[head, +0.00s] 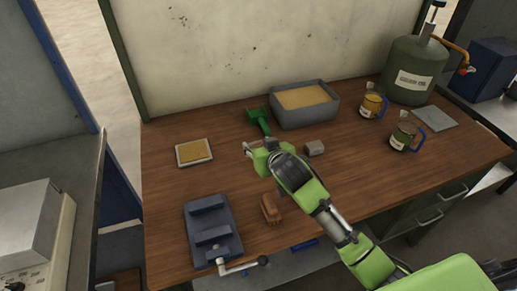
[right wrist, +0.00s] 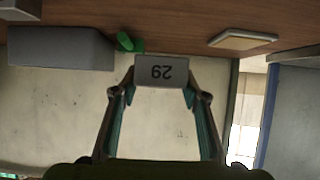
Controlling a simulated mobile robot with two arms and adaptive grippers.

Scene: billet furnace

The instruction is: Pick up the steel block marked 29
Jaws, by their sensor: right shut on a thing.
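The steel block marked 29 (right wrist: 161,71) is grey and sits between the fingertips of my right gripper (right wrist: 160,82) in the right wrist view. Its number appears upside down in that view, which shows the table at the top. My right gripper (head: 249,149) is shut on the block, and the block seems to be clear of the tabletop. In the head view the gripper points left over the middle of the wooden table (head: 350,185), and the block is mostly hidden there. My left gripper is not in view.
Another grey block (head: 315,148) lies right of my right wrist. Behind are a green scoop (head: 259,121) and a grey sand tray (head: 305,116). A shallow plate (head: 194,152), a vise (head: 212,228), a brush (head: 270,208) and two jugs (head: 372,105) (head: 404,136) also stand around.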

